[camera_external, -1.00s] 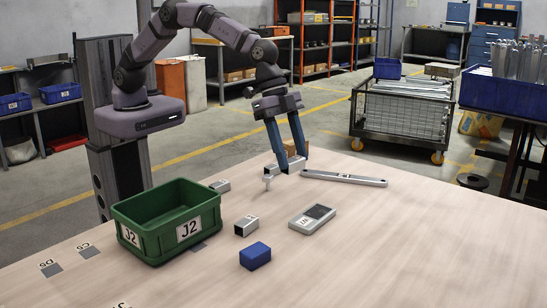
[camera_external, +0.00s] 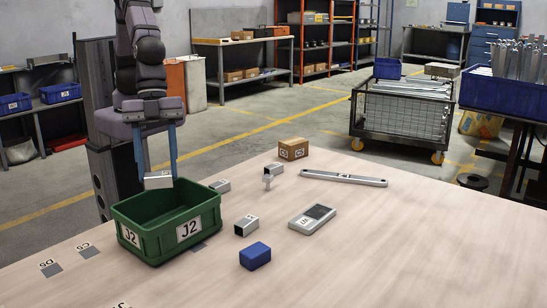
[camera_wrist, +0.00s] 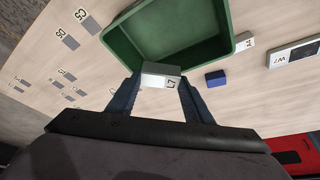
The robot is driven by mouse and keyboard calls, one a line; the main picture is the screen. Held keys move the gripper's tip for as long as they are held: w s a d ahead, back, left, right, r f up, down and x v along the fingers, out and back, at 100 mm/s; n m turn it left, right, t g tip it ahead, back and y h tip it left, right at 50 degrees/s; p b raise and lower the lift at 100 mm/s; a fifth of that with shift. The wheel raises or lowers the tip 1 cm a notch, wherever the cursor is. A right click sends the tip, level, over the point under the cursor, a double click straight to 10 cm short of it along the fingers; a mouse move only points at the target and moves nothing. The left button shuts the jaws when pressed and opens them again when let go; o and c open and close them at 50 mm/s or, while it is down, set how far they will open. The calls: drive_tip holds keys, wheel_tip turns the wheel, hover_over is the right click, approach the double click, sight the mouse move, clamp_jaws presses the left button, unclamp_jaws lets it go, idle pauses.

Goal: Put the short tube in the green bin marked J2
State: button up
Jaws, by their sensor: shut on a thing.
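A short square metal tube (camera_external: 158,181) is held between the two fingers of my gripper (camera_external: 158,177), which is shut on it. It also shows in the wrist view (camera_wrist: 161,76), with a dark-lettered label on one face. The green bin (camera_external: 185,234), marked J2 on two sides, stands on the table. The tube hangs above the bin's far rim in the external view. In the wrist view the bin (camera_wrist: 231,18) lies just past the tube, and its visible inside is empty. I cannot tell whether the tube is wholly over the opening.
Near the bin lie two metal pieces (camera_external: 246,226) (camera_external: 220,186) and a blue block (camera_external: 255,256). Farther right are a metal bracket (camera_external: 273,172), a flat bar (camera_external: 343,178), a grey device (camera_external: 312,218) and a cardboard box (camera_external: 293,149). The table's front right is clear.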

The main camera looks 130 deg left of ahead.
sight(160, 172)
drive_tip(key=s+a+f, duration=0.1)
drive_tip(key=s+f, duration=0.1)
drive_tip(key=shift+a+f+n, duration=0.35)
drive_tip(key=shift+f+n, duration=0.05)
drive_tip(key=shift+a+f+n+y, duration=0.1)
drive_tip(key=shift+f+n+y, duration=0.1)
drive_tip(key=shift+n+y, duration=0.1)
drive_tip(key=shift+w+r+n+t, duration=0.15)
drive_tip(key=shift+w+n+t, duration=0.2)
drive_tip(key=shift+n, duration=0.35)
drive_tip(key=shift+f+p, duration=0.3)
drive_tip(key=shift+f, duration=4.7)
drive_tip(key=shift+f, duration=0.15)
drive_tip(key=o, duration=1.1)
drive_tip(key=shift+o, duration=0.2)
